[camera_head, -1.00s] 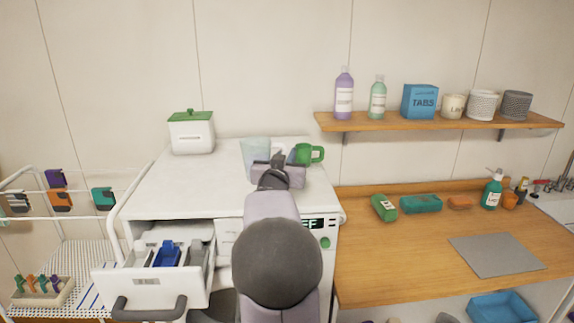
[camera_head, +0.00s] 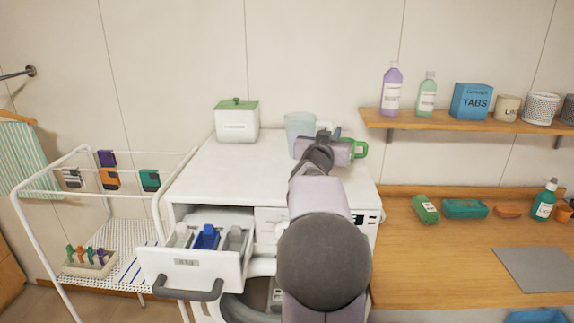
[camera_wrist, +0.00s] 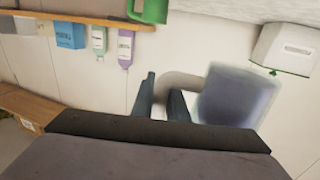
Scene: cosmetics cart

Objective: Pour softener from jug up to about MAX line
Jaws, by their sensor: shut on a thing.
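My gripper (camera_head: 334,134) is at that handle, seen from behind with my arm in front. In the wrist view the jug (camera_wrist: 238,97) looks blurred, with bluish-purple liquid in it, and my gripper (camera_wrist: 160,98) is shut on its curved handle. The open dispenser drawer (camera_head: 186,274) sticks out at the machine's front left, with a blue insert (camera_head: 207,237) between two grey-white compartments. No MAX line is legible.
A green cup (camera_head: 360,149) stands right of my gripper. A white box with a green lid (camera_head: 237,122) stands at the back left of the top. A wooden shelf (camera_head: 470,125) with bottles is at right. The middle of the machine top (camera_head: 235,170) is clear.

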